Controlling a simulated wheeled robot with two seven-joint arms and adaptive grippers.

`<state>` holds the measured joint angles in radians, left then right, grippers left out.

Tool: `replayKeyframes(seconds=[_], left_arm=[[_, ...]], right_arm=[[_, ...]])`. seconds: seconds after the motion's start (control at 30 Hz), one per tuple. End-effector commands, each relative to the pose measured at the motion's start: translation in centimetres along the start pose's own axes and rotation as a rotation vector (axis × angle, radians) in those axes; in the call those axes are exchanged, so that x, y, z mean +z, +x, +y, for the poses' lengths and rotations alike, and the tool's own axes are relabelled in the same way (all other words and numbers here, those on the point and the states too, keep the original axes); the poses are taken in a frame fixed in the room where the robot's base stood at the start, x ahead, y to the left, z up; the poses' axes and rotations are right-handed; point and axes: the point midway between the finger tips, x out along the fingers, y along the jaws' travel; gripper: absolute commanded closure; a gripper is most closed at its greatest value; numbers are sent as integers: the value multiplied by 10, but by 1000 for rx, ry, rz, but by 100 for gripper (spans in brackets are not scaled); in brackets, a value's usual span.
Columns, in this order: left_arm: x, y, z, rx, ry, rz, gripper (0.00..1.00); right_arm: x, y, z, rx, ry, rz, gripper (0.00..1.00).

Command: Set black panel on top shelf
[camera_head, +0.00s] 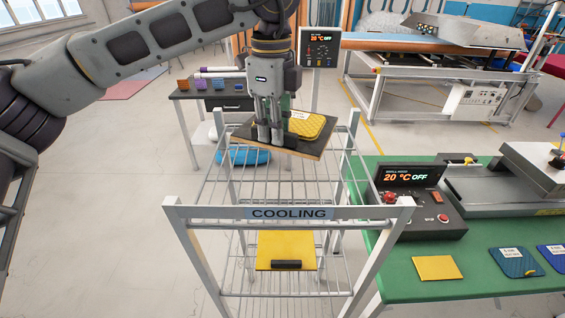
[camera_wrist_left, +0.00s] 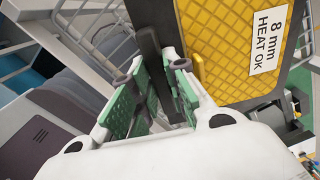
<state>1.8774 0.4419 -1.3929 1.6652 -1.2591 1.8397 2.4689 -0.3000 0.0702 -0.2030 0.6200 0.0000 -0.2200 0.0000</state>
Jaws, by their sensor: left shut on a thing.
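My left gripper (camera_head: 270,136) is shut on the black panel (camera_head: 300,149), a thin dark board with a light wooden edge. A yellow pad (camera_head: 311,124) with a white label lies on the panel, right of the fingers. The panel is over the top shelf (camera_head: 222,190) of the wire rack marked COOLING; I cannot tell whether it touches the wires. In the left wrist view the green-padded fingers (camera_wrist_left: 160,92) are at a dark strip, beside the yellow pad (camera_wrist_left: 229,45) reading "8 mm HEAT OK". My right gripper is not in view.
A yellow board (camera_head: 286,246) with a dark handle lies on a lower shelf of the rack. A green table (camera_head: 405,283) at right bears a control box (camera_head: 415,203), a press (camera_head: 490,190) and several flat pads. A blue pouch (camera_head: 243,156) shows beyond the rack.

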Motion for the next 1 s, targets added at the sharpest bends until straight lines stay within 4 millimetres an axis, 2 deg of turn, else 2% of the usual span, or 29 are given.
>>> replayKeyframes(seconds=[0.43, 0.87, 1.0], left_arm=[[0, 51, 0, -1, -1, 1, 100], [0, 58, 0, -1, -1, 0, 100], [0, 65, 0, -1, -1, 1, 100]], right_arm=[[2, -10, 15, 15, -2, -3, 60], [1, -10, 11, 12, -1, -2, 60], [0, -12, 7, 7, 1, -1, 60]])
